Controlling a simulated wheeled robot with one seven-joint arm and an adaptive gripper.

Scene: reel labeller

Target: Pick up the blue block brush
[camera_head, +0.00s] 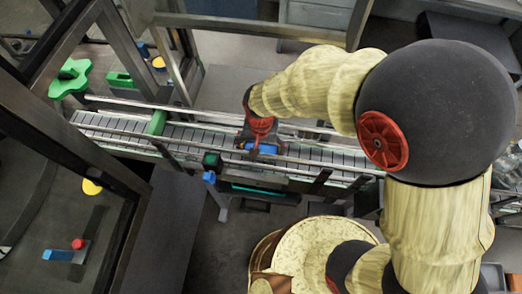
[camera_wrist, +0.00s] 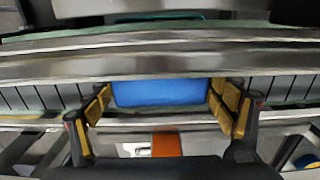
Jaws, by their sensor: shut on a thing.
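The blue block brush (camera_head: 264,148) is at the conveyor, partly hidden under my gripper in the head view. In the wrist view the brush (camera_wrist: 160,93) shows as a plain blue block between my two fingers. My gripper (camera_wrist: 163,104) has its yellow pads at the left and right ends of the block and is shut on it. In the head view my gripper (camera_head: 259,143) points down over the conveyor. Whether the brush touches the belt below cannot be told.
The slatted conveyor (camera_head: 205,138) runs across the scene, with metal guide rails (camera_wrist: 60,68) along it. A green knob (camera_head: 70,78) stands at its left end. Dark metal frame posts (camera_head: 75,145) rise at the left. A small blue part (camera_head: 209,177) sits on the near conveyor edge.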

